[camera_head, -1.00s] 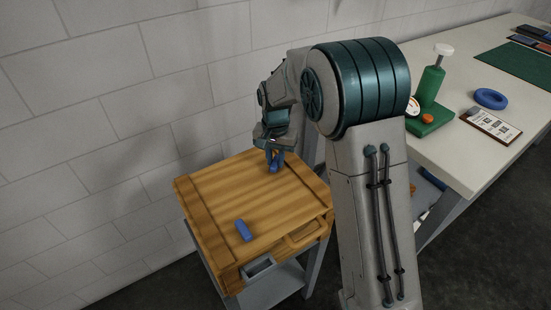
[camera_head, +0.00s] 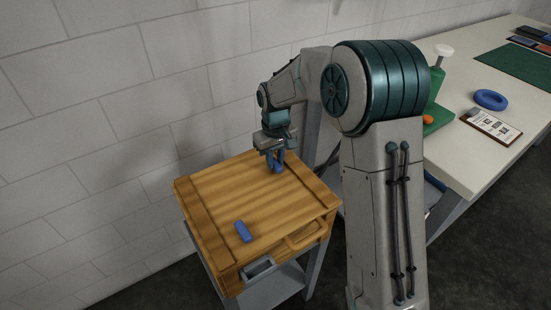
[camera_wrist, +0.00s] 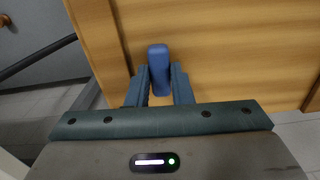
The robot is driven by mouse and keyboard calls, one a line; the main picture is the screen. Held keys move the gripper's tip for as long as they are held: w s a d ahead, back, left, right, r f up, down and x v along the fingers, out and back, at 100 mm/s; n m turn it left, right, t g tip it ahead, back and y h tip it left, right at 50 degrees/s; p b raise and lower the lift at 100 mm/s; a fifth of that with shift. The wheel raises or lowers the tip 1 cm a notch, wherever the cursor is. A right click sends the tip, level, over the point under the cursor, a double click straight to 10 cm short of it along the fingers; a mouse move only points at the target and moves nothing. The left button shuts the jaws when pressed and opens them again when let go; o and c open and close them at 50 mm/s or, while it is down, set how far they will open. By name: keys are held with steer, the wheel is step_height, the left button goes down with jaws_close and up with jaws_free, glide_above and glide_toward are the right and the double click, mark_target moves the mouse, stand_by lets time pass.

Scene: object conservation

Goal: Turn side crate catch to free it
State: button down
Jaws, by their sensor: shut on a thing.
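The wooden crate (camera_head: 215,195) has a flat lid with two blue catches on top. The near catch (camera_head: 243,231) lies near the front left of the lid. My gripper (camera_head: 275,165) points down at the far side of the lid and is shut on the far blue catch (camera_head: 279,168), mostly hidden by the fingers in the head view. In the wrist view the held catch (camera_wrist: 159,58) stands between my two fingers (camera_wrist: 160,82), its rounded end showing past the fingertips over the wood.
The crate rests on a grey stand (camera_head: 275,285) close to a white block wall.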

mark_target(275, 162)
steer(key=shift+w+r+n, duration=0.1)
steer(key=shift+n, duration=0.3)
steer(key=c, duration=1.3)
jaws_free()
step_height(275, 162, up, 14)
steer(key=shift+f, duration=0.15)
steer(key=s+d+m+t, duration=0.1)
steer(key=s+d+m, duration=0.1)
steer(key=s+d, duration=0.3)
steer(key=s+d+m+t, duration=0.1)
steer(key=s+d, duration=0.4)
steer(key=s, duration=0.7)
steer(key=s+d+f+m+p, duration=0.1)
steer(key=s+d+m, duration=0.3)
steer(key=s+d, duration=0.2)
steer(key=shift+s+d+f+t, duration=0.1)
steer(key=shift+s+t, duration=0.3)
steer(key=shift+s, duration=0.8)
